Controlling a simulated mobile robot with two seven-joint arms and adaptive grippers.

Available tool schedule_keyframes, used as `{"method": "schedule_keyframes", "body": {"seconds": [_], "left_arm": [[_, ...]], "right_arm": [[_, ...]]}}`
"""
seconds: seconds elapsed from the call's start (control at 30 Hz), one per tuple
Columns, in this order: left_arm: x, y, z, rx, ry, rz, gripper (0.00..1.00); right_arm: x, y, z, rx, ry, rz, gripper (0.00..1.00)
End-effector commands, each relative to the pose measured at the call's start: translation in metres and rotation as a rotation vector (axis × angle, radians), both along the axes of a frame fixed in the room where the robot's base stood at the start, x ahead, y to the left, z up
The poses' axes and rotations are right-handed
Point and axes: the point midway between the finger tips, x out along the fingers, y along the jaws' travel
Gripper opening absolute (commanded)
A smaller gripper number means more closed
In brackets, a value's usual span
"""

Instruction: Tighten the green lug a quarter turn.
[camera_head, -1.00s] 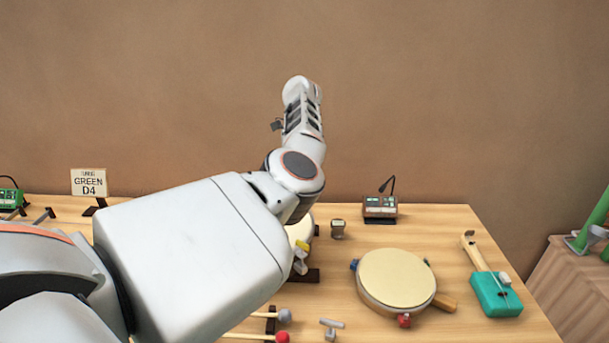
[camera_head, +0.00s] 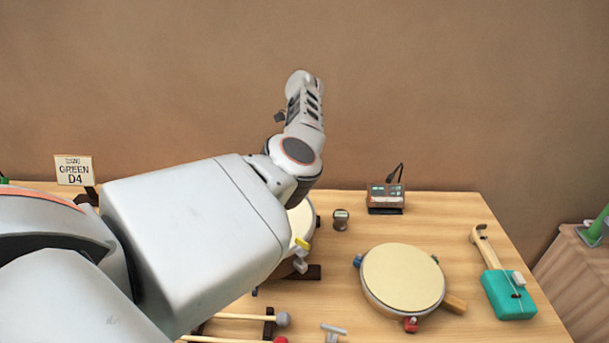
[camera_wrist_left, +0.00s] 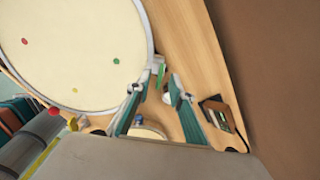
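A large drum with a cream head (camera_wrist_left: 80,45) fills the upper left of the left wrist view, with coloured dots near its edge. The green lug (camera_wrist_left: 160,72) is at the drum's rim there. My left gripper (camera_wrist_left: 155,85) is open, its two teal fingers pointing toward the rim. The green lug shows between and just beyond the fingertips; I cannot tell if they touch it. In the head view my left arm covers most of the drum (camera_head: 298,226), leaving its right edge and a yellow lug (camera_head: 302,243). The green lug is hidden there. My right gripper is not in view.
A card (camera_head: 73,170) reads GREEN D4. A small device with a display (camera_head: 385,198) stands at the table's back. A small grey object (camera_head: 341,219), a hand drum (camera_head: 403,277), a teal stringed instrument (camera_head: 509,294) and mallets (camera_head: 283,319) lie right of or near my arm.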

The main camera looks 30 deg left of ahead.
Motion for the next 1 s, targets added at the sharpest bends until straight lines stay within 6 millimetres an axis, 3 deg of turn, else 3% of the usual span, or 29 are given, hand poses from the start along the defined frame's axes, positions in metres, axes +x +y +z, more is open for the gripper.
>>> {"method": "schedule_keyframes", "body": {"seconds": [0.2, 0.47, 0.57, 1.0], "left_arm": [[0.000, 0.000, -0.016, 0.000, -0.001, 0.000, 0.21], [0.000, 0.000, -0.017, 0.001, -0.001, 0.000, 0.21], [0.000, 0.000, -0.017, 0.001, -0.001, 0.001, 0.00], [0.000, 0.000, -0.017, 0.001, -0.001, -0.035, 0.00]], "right_arm": [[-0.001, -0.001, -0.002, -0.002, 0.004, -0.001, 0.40], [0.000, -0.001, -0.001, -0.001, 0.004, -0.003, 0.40], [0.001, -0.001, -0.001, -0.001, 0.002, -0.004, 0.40], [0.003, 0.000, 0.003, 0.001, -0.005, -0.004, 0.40]]}}
